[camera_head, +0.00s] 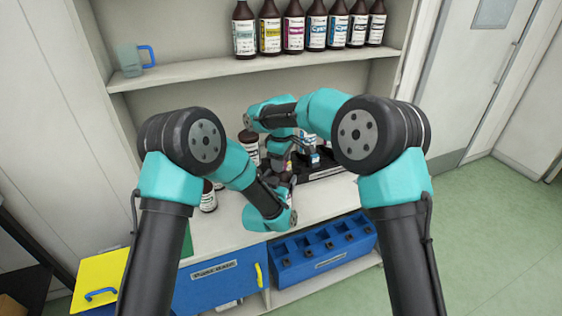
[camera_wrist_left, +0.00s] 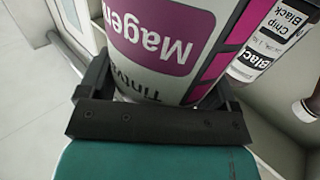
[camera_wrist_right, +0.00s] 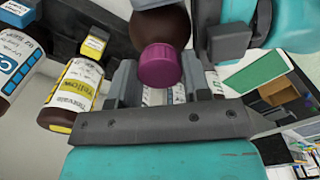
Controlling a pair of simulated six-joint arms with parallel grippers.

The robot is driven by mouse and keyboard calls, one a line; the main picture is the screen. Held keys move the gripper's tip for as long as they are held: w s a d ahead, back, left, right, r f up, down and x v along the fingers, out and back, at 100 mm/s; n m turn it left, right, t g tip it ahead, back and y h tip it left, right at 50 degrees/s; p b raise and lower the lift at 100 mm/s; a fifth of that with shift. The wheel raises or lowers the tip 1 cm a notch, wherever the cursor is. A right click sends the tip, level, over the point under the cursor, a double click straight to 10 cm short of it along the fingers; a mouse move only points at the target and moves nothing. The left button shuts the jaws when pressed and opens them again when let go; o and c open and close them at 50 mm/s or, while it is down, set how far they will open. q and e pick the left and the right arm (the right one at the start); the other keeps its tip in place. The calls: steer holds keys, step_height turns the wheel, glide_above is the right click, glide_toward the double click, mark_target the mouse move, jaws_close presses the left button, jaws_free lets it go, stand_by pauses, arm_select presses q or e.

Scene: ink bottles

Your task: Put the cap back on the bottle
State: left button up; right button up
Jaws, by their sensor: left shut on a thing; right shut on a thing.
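My left gripper (camera_wrist_left: 160,92) is shut around a bottle with a magenta and white label (camera_wrist_left: 165,45), which fills much of the left wrist view. In the right wrist view a magenta cap (camera_wrist_right: 160,66) is between the fingers of my right gripper (camera_wrist_right: 162,88), which is shut on it. The brown bottle body (camera_wrist_right: 161,27) shows right behind the cap. I cannot tell whether the cap is seated or only lined up with the neck. In the head view both grippers meet above the counter, mostly hidden by my arms.
A yellow-labelled bottle (camera_wrist_right: 72,92) and a blue-labelled bottle (camera_wrist_right: 14,68) stand close to my right gripper. A black-labelled bottle (camera_wrist_left: 270,38) is near the left one. The upper shelf (camera_head: 200,76) holds several bottles and a mug (camera_head: 130,61). A blue rack (camera_head: 325,252) is below the counter.

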steer(key=o, duration=1.1)
steer(key=shift+r, duration=0.15)
step_height(320, 180, up, 12)
steer(key=shift+f, duration=0.1)
arm_select(q)
steer(key=o, duration=1.5)
steer(key=shift+o, duration=0.2)
steer(key=v, duration=1.7)
steer(key=shift+s, duration=0.2)
